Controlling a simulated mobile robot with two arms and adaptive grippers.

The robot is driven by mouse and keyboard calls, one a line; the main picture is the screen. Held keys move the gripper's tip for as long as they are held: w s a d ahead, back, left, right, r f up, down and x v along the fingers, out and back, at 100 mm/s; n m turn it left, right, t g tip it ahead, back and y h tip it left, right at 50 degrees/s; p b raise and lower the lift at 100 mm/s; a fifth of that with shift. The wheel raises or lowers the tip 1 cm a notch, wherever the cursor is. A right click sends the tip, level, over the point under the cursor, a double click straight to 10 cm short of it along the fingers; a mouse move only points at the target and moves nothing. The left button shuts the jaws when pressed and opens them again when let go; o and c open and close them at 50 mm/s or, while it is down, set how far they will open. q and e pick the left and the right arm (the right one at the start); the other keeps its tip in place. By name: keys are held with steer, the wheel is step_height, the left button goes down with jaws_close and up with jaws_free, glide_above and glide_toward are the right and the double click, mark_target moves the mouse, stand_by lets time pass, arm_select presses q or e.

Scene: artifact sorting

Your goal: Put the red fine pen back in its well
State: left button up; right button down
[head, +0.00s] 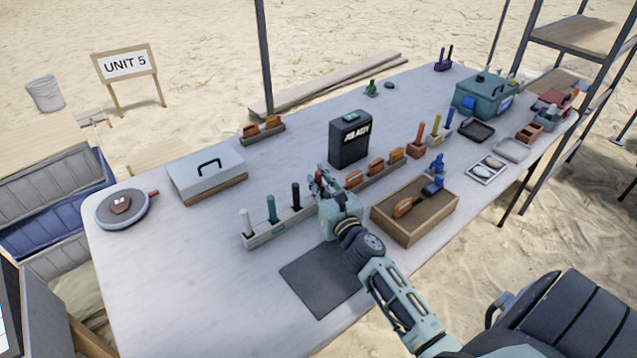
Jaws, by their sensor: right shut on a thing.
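The grey pen rack (281,230) stands on the table and holds a white pen (247,223), a teal pen (271,208) and a black pen (296,195), all upright. My right gripper (319,182) is at the right end of this rack, just right of the black pen. It is shut on a thin thing with a little red showing between the fingers, which looks like the red fine pen. The fingers hide most of the pen and the well there, so I cannot tell whether its tip is in the well. My left gripper is out of view.
A black box reading "READY" (349,140) stands just behind my right gripper. A rack of brown-handled brushes (366,183) and a wooden tray (405,237) are close on the right. A dark mat (318,283) lies in front. The table's front left is clear.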

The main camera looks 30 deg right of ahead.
steer(key=c, duration=1.7)
jaws_free()
steer(key=shift+f, duration=0.1)
steer(key=shift+c, duration=0.2)
steer(key=shift+r, duration=0.2)
steer(key=s, duration=0.4)
steer(key=s+a, duration=0.1)
steer(key=s, duration=0.3)
steer(key=s+a, duration=0.1)
steer(key=s, duration=0.3)
steer(key=shift+a, duration=0.1)
steer(key=shift+w+r, duration=0.1)
